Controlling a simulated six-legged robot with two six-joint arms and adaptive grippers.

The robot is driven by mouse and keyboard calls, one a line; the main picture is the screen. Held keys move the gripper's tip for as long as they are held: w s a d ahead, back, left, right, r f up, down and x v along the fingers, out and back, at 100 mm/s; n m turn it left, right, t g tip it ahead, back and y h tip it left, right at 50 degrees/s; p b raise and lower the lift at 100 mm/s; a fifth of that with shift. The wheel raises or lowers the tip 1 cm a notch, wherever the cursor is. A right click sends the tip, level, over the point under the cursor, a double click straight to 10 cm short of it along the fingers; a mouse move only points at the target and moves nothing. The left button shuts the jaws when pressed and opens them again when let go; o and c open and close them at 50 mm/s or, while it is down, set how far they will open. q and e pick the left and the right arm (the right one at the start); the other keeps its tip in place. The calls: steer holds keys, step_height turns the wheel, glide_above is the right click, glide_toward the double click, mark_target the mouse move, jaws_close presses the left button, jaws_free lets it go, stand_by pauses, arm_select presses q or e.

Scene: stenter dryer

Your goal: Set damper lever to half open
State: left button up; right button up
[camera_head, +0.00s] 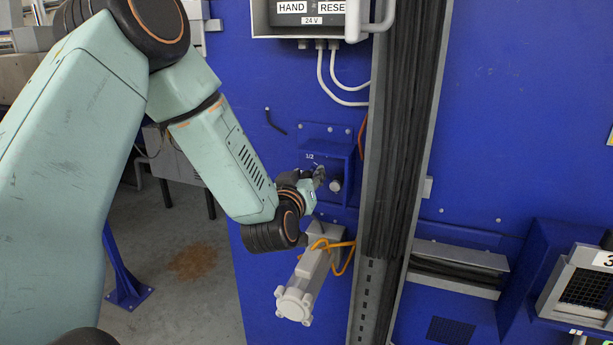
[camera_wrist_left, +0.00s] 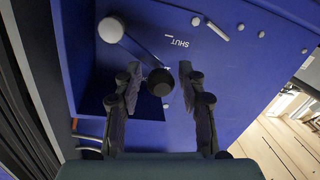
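The damper lever shows in the left wrist view as a dark arm with a black ball knob (camera_wrist_left: 160,82) at one end and a pale round hub (camera_wrist_left: 111,29) at the other. The printed word SHUT (camera_wrist_left: 177,41) is beside the arm. My left gripper (camera_wrist_left: 159,78) is open, one finger on each side of the black knob, with small gaps visible. In the head view, my left gripper (camera_head: 318,178) is at the blue damper box, beside a 1/2 mark (camera_head: 310,156); its fingers and the lever are small and partly hidden there. My right gripper is out of view.
A grey actuator (camera_head: 305,285) with an orange cable projects below my left wrist. A vertical cable tray (camera_head: 405,130) stands just right of the damper box. A control box (camera_head: 310,18) with white cables is above. Open floor (camera_head: 165,270) lies at left.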

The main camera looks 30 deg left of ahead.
arm_select(q)
steer(key=shift+o, duration=0.2)
steer(key=shift+s, duration=0.15)
steer(key=v, duration=0.7)
steer(key=shift+s, duration=0.2)
steer(key=shift+d+f, duration=0.1)
stand_by(0.4)
